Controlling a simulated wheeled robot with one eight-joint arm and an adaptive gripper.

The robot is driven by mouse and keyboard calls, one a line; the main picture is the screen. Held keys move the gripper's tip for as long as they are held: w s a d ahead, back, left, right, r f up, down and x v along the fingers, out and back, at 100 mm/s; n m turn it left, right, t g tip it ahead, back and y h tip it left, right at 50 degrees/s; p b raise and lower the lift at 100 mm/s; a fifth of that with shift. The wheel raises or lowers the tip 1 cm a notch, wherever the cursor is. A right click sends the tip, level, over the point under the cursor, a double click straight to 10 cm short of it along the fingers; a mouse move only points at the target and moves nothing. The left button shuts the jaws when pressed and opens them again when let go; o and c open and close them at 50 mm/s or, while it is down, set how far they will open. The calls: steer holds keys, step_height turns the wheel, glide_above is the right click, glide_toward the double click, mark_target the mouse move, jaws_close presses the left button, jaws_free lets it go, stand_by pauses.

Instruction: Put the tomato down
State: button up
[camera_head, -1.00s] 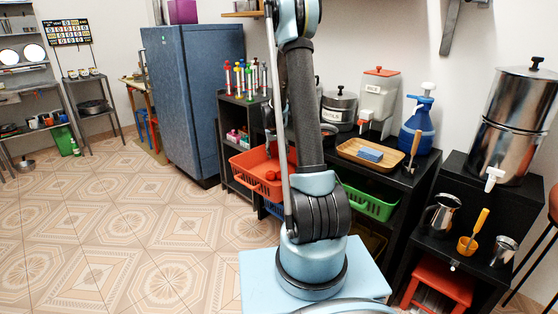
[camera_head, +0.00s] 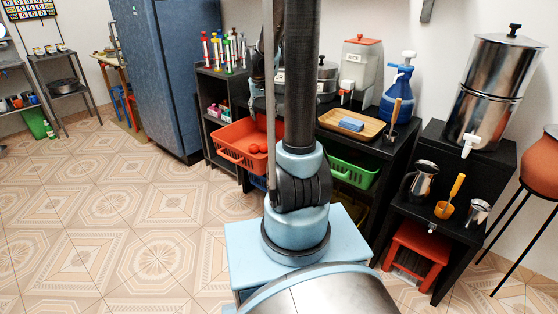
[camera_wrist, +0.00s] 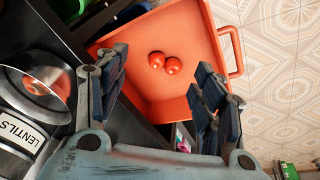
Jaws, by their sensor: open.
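Two red tomatoes lie side by side in the orange basket (camera_head: 232,150). In the wrist view they are a left tomato (camera_wrist: 156,60) and a right tomato (camera_wrist: 173,66), close together on the floor of the basket (camera_wrist: 200,30). In the head view, tomatoes (camera_head: 255,148) show over the basket's edge beside my arm. My gripper (camera_wrist: 160,85) is open and empty, its two fingers spread wide. It is above the basket's near side, with the tomatoes beyond the fingertips. My arm hides part of the basket in the head view.
A pot labelled LENTILS (camera_wrist: 20,130) stands close left of my gripper. A green basket (camera_head: 352,170) sits on the shelf at the right. A wooden tray (camera_head: 350,124) with a blue sponge is on the black counter. The tiled floor (camera_head: 140,220) at left is clear.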

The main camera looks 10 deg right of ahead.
steer(key=s+r, duration=0.2)
steer(key=s, duration=0.7)
steer(key=s+r, duration=0.2)
steer(key=s, duration=0.7)
steer(key=s+a+f, duration=0.1)
steer(key=s+f, duration=0.2)
steer(key=s, duration=0.5)
steer(key=s+f+n+y, duration=0.1)
steer(key=s+f, duration=0.2)
steer(key=s, duration=0.4)
steer(key=shift+s+a+f, duration=0.15)
steer(key=shift+s+a, duration=0.2)
steer(key=shift+a, duration=0.05)
steer(key=shift+w+f, duration=0.2)
steer(key=shift+w, duration=0.25)
